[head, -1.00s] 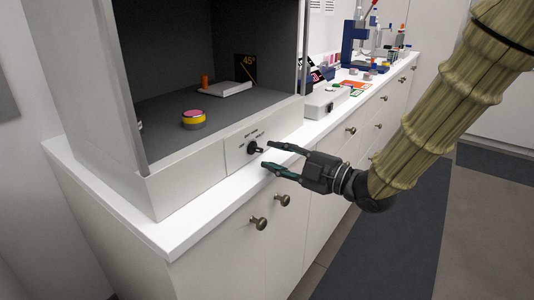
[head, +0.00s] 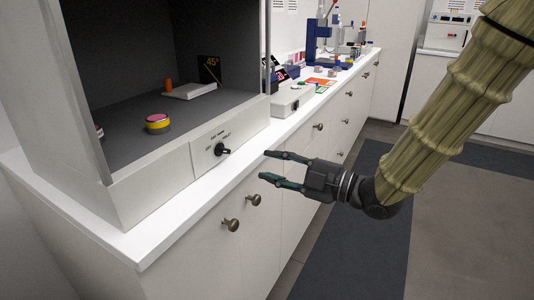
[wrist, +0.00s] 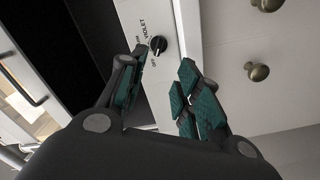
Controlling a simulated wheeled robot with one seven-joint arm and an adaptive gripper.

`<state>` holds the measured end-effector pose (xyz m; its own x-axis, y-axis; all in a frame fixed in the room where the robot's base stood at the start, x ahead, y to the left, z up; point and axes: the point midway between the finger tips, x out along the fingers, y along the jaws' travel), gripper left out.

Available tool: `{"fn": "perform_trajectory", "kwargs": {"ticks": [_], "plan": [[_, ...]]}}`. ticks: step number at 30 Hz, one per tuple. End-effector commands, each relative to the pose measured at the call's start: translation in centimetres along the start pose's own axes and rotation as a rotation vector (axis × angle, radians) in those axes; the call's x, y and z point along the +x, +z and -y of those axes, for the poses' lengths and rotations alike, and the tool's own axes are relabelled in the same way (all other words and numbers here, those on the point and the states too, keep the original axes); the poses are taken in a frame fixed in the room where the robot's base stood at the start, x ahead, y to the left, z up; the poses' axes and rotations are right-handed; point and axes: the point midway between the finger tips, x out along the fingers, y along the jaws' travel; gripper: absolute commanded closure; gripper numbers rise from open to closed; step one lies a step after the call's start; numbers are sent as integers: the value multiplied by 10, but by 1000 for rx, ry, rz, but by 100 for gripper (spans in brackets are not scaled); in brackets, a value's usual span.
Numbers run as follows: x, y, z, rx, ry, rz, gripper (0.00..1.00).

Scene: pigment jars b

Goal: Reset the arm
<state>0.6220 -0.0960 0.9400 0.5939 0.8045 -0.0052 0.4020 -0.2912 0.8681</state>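My gripper (head: 268,167) is open and empty, with its two dark teal-tipped fingers apart. In the head view it hangs in front of the white counter's edge, to the right of a black rotary knob (head: 221,149) on the cabinet's front panel. The wrist view shows my gripper's fingers (wrist: 158,92) spread, with the knob (wrist: 158,44) seen beyond the gap between them. The knob's pointer is turned towards the VIOLET side, though the exact setting is hard to read. My arm, in a ribbed tan sleeve, comes in from the upper right.
A pink-and-yellow jar (head: 158,124) stands inside the open grey cabinet, with a white plate (head: 190,90) and an orange piece (head: 169,85) behind. A white box (head: 292,101) and blue stand (head: 318,42) are on the counter (head: 150,240). Drawer knobs (head: 231,224) stick out below. The floor to the right is clear.

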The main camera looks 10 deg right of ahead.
Motion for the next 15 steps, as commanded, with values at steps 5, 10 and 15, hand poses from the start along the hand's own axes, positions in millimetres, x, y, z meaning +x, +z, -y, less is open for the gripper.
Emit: {"fn": "perform_trajectory", "kwargs": {"ticks": [5,10,15], "plan": [[1,32,34,124,-31,92,67],[-3,79,91,324,-70,248,67],[-17,120,154,523,-105,415,67]]}}
